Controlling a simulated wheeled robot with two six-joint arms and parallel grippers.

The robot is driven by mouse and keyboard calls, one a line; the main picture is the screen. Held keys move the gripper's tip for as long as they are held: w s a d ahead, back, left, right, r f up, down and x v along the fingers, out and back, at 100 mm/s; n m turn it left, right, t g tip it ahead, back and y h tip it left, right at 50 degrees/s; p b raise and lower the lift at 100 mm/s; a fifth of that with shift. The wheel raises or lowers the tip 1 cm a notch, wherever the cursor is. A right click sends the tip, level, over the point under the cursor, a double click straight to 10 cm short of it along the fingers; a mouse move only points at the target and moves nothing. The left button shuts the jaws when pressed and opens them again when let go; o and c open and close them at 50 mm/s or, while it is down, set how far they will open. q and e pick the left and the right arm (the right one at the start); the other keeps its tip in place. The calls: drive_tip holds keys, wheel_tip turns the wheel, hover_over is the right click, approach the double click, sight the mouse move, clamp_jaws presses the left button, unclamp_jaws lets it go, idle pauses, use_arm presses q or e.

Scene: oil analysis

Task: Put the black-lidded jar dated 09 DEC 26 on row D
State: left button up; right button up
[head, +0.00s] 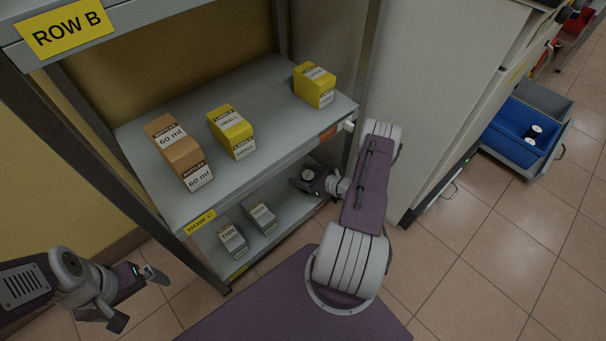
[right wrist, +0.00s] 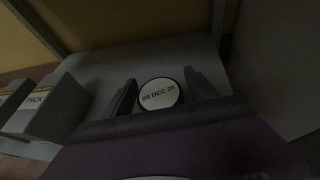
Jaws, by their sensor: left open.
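The black-lidded jar (right wrist: 160,94) has a round white label reading 09 DEC 26, seen from above in the right wrist view. In the head view the jar (head: 308,175) is at the right end of the lower shelf (head: 285,222). My right gripper (head: 312,181) has its fingers close on both sides of the jar, and it shows in the right wrist view (right wrist: 161,92). I cannot tell whether the jar's base touches the shelf. The lower shelf's yellow label (head: 237,273) is too small to read. My left gripper (head: 150,277) is open and empty, left of the rack.
Two grey boxes (head: 232,238) (head: 260,218) stand on the lower shelf, left of the jar. The shelf above (head: 190,118) holds an orange 60 ml box and two yellow boxes. A rack post and a white cabinet (head: 440,90) stand close on the right. A blue bin (head: 510,140) sits in an open drawer.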

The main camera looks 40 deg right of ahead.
drive_tip(key=shift+r, duration=0.15)
drive_tip(key=p+v, duration=0.7)
drive_tip(key=v, duration=0.5)
